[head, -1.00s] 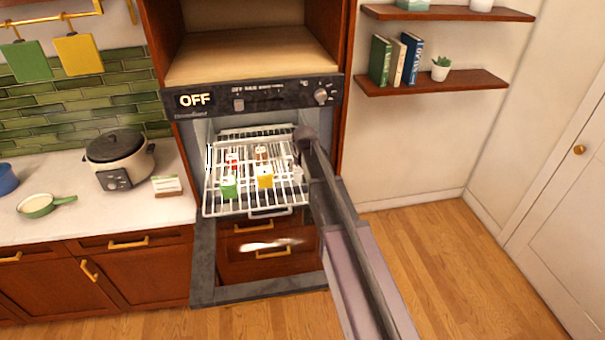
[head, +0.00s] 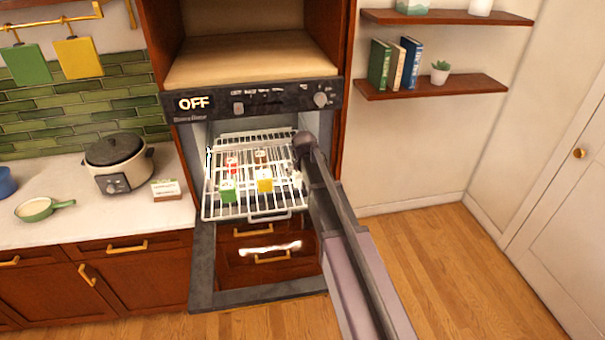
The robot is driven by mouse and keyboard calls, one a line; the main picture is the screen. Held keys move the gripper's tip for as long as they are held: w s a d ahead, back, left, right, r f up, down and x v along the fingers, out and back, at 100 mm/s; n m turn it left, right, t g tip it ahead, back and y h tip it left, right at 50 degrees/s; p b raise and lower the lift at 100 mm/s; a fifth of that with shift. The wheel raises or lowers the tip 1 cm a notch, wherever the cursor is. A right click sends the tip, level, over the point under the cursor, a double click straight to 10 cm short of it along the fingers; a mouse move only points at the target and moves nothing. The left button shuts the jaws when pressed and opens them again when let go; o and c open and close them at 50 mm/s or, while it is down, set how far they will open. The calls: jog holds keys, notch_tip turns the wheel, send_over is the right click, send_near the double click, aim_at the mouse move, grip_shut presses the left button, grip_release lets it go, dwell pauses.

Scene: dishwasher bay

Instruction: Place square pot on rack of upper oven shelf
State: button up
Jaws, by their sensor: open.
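The oven (head: 255,104) is open, and its white wire rack (head: 215,208) is pulled out. Several small square blocks with pale, marked tops sit on the rack: a red one (head: 232,162), a brown one (head: 261,157), a green one (head: 228,195) and a yellow one (head: 265,186). I cannot tell whether any of them is the square pot, and no other square pot is clearly visible. My arm reaches in from the lower right. My gripper (head: 297,176) is small and partly hidden at the rack's right edge, open, to the right of the blocks, with nothing visible in it.
The lowered oven door (head: 203,270) lies below the rack. An empty wooden niche (head: 250,62) is above the oven. A cooker (head: 118,165), a green pan (head: 40,210) and a small box (head: 166,190) stand on the left counter (head: 110,215). Floor at right is clear.

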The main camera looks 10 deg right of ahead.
jog(key=shift+r, duration=0.1)
jog(key=p+v, duration=1.1)
jog(key=v, duration=0.1)
dwell(0.6)
jog(key=shift+r, duration=0.1)
dwell(0.6)
jog(key=s+f+g, duration=0.1)
jog(key=s+g, duration=0.3)
jog(key=s, duration=2.1)
jog(key=shift+d+f+g, duration=0.25)
jog(key=shift+d+g, duration=0.05)
jog(key=shift+d, duration=0.15)
jog(key=shift+w, duration=0.1)
